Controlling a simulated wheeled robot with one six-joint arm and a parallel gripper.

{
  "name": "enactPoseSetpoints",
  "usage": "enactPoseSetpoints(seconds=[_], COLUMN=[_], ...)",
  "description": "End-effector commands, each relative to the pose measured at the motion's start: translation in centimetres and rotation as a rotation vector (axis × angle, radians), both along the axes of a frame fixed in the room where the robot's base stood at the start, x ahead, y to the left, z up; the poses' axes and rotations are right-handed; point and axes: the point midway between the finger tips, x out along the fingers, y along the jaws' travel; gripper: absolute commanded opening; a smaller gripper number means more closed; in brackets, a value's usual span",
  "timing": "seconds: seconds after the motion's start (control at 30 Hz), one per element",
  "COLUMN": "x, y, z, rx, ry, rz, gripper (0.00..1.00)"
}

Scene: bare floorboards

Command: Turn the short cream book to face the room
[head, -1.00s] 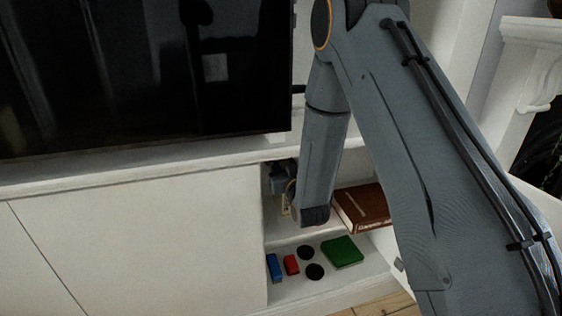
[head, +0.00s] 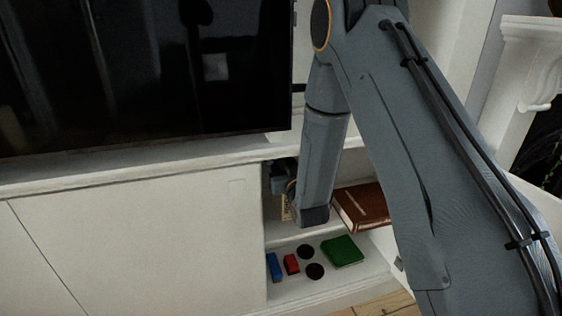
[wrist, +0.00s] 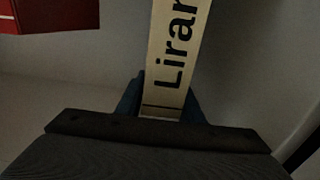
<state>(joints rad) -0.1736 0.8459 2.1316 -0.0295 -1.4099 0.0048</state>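The short cream book (wrist: 176,45) stands in the wrist view with the dark letters "Liran" on its narrow face. My gripper (wrist: 163,104) has one blue finger on each side of the book's near end, and both appear to touch it. In the head view, a small strip of the cream book (head: 287,209) shows in the open cabinet, left of my wrist. My gripper (head: 283,178) is partly hidden there by the arm and the cabinet top.
A brown book (head: 362,206) lies right of my wrist. The lower shelf holds a blue block (head: 274,267), a red block (head: 291,264), two black discs (head: 306,252) and a green book (head: 342,251). A red object (wrist: 50,14) shows in the wrist view. A television (head: 140,70) stands above.

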Motion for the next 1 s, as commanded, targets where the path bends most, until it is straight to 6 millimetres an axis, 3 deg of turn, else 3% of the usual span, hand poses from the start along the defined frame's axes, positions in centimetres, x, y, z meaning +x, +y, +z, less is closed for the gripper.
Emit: enactPoseSetpoints(seconds=[0.1, 0.43, 0.8, 1.0], x=[0.0, -0.5, -5.9, -7.4], y=[0.0, -0.1, -1.2, -1.5], z=[0.0, -0.2, -0.2, 0.0], rx=[0.0, -0.001, -0.001, -0.002], ry=[0.001, 0.005, 0.005, 0.009], rz=[0.0, 0.0, 0.0, -0.001], gripper=[0.5, 0.5, 0.5, 0.5])
